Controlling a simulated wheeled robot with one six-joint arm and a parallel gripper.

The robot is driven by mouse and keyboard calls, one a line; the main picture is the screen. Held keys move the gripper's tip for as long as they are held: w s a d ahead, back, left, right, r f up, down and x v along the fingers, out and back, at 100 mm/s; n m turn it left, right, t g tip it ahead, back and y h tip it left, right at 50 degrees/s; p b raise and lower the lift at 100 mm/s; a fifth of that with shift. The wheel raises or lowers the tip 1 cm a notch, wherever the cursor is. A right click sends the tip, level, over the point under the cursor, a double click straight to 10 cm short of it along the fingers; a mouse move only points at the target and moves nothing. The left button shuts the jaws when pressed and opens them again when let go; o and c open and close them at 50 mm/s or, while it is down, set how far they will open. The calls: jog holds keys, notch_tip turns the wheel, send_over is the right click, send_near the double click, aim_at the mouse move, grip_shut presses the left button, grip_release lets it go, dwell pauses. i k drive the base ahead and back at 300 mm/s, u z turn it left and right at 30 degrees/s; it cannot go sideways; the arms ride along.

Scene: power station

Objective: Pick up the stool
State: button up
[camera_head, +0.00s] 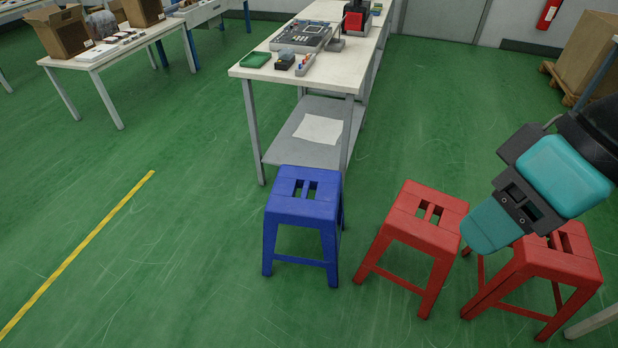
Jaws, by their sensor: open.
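Three stools with slotted seats stand upright on the green floor. A blue stool (303,209) is in the lower middle, in front of the long workbench. A red stool (420,233) stands to its right. A second red stool (556,263) is farther right, partly hidden behind my gripper. My gripper (520,203), with teal pads and dark mounts, shows at the right. It is open and holds no stool. It overlaps the right red stool in the picture; its height above the seat is hard to tell.
The long white workbench (262,72) with a lower shelf stands behind the blue stool. Another table (110,52) with cardboard boxes is at upper left. A large box on a pallet (565,86) is at upper right. Open floor lies left, around a yellow line (85,247).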

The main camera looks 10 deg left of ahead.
aim_at(323, 212)
jog(key=i, duration=0.25)
jog(key=u, duration=1.85)
jog(key=i, duration=1.75)
jog(key=z, duration=1.7)
